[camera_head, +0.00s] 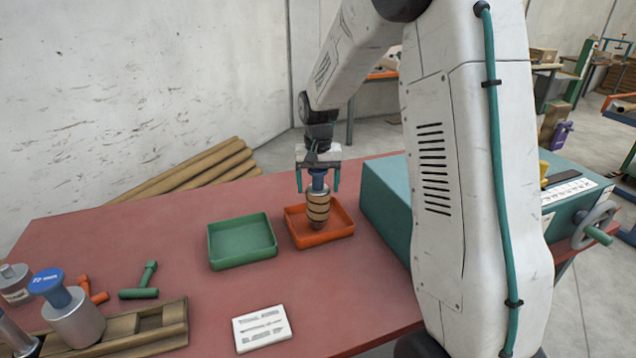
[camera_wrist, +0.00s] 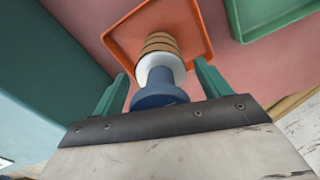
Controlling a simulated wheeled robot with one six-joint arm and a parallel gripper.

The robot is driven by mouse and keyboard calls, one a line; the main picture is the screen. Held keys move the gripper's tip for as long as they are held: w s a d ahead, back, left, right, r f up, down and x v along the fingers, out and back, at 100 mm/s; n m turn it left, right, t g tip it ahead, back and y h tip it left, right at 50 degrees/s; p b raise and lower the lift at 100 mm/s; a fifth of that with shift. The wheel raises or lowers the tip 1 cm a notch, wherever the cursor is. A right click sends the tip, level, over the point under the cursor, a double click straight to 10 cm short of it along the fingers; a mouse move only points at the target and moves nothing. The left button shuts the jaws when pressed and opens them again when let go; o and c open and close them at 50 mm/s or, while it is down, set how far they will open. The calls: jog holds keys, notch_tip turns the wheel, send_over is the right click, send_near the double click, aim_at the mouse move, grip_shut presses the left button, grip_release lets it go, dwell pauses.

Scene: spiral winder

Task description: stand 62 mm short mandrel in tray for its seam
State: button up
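A mandrel (camera_head: 318,207) with a blue cap and a brown spiral-wound body stands about upright in the orange tray (camera_head: 343,233). No size marking on it can be read. In the wrist view the mandrel's blue cap (camera_wrist: 158,88) is nearest, with a pale collar and brown bands beyond it, over the orange tray (camera_wrist: 199,22). My gripper (camera_head: 318,187) is directly above the tray, its teal fingers on either side of the blue cap. In the wrist view the fingers (camera_wrist: 161,84) are apart with gaps to the cap, so it is open. The green tray (camera_head: 213,246) is empty.
A larger blue-capped mandrel (camera_head: 75,315) stands at the wooden rack (camera_head: 150,337), front left. A green T-shaped tool (camera_head: 139,292) and an orange one (camera_head: 91,290) lie near it. A printed card (camera_head: 261,328) lies in front. A teal machine housing (camera_head: 383,205) stands right of the orange tray.

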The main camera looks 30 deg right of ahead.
notch_tip(320, 180, up, 12)
jog(key=shift+f, duration=0.1)
jog(key=shift+s+a+r, duration=0.1)
jog(key=shift+s+r, duration=0.05)
jog(key=shift+r, duration=0.2)
jog(key=s+a+r+n, duration=0.1)
jog(key=s+a+r, duration=0.15)
jog(key=s, duration=0.55)
jog(key=s+a+r+n+t, duration=0.15)
jog(key=s+a, duration=0.25)
jog(key=s, duration=0.4)
jog(key=s+a+r+n+g, duration=0.15)
jog(key=s+a, duration=0.25)
jog(key=s, duration=0.4)
jog(key=s+a+f+n+t, duration=0.1)
jog(key=s+f, duration=0.2)
jog(key=s, duration=0.6)
jog(key=shift+a+f+n, duration=0.25)
jog(key=shift+n, duration=0.15)
